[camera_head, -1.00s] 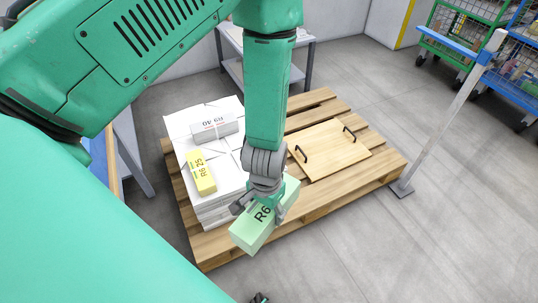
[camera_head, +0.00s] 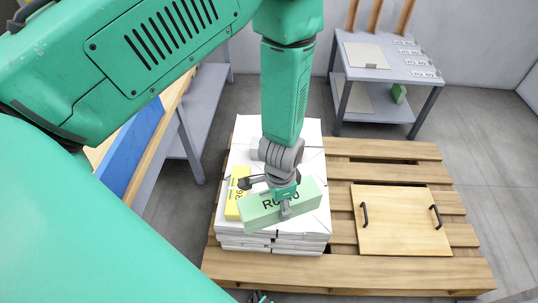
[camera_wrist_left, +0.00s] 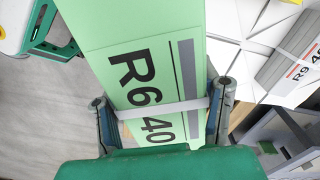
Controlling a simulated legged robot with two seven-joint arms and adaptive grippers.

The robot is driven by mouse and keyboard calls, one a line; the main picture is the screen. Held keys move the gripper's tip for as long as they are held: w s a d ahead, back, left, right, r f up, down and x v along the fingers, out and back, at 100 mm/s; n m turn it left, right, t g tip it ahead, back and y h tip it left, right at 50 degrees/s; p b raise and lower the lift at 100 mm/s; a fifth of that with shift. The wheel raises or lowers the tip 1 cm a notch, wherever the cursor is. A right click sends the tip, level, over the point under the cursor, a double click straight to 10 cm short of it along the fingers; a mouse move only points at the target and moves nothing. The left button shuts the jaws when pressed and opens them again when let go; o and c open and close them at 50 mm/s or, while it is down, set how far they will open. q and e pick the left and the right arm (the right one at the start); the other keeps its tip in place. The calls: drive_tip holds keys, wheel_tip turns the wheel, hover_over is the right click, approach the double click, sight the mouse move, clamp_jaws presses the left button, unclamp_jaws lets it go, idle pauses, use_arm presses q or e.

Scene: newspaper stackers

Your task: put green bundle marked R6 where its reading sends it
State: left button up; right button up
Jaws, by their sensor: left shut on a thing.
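My left gripper (camera_head: 284,207) is shut on the green bundle (camera_head: 307,198), above the front part of the white stack (camera_head: 312,138). I cannot tell whether the bundle touches the stack. In the left wrist view the bundle (camera_wrist_left: 150,30) reads "R6 40", with a pale strap across it and a finger on each side. A yellow bundle (camera_head: 233,200) lies on the stack just left of the green one. A dark sliver, likely my right gripper (camera_head: 258,299), shows at the bottom edge.
The stack stands on a wooden pallet (camera_head: 390,275). A wooden board with two black handles (camera_head: 400,222) lies on the pallet's right. A grey table (camera_head: 375,62) with several small labels stands at the back right. A bench with a blue part (camera_head: 135,140) is at the left.

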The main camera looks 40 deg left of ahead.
use_arm(q)
drive_tip(key=w+a+f+m+b, duration=0.4)
drive_tip(key=w+a+f+m, duration=0.1)
drive_tip(key=m, duration=0.6)
drive_tip(key=w+a+f+m+b, duration=0.4)
drive_tip(key=w+m, duration=0.3)
drive_tip(key=m, duration=0.5)
drive_tip(key=shift+w+a+f, duration=0.4)
drive_tip(key=shift+a+f, duration=0.1)
drive_tip(key=shift+f, duration=0.25)
drive_tip(key=shift+f+b, duration=2.6)
drive_tip(key=shift+f, duration=1.35)
drive_tip(key=shift+f+b, duration=0.3)
drive_tip(key=shift+f, duration=0.1)
drive_tip(key=o, duration=1.8)
drive_tip(key=shift+c, duration=0.2)
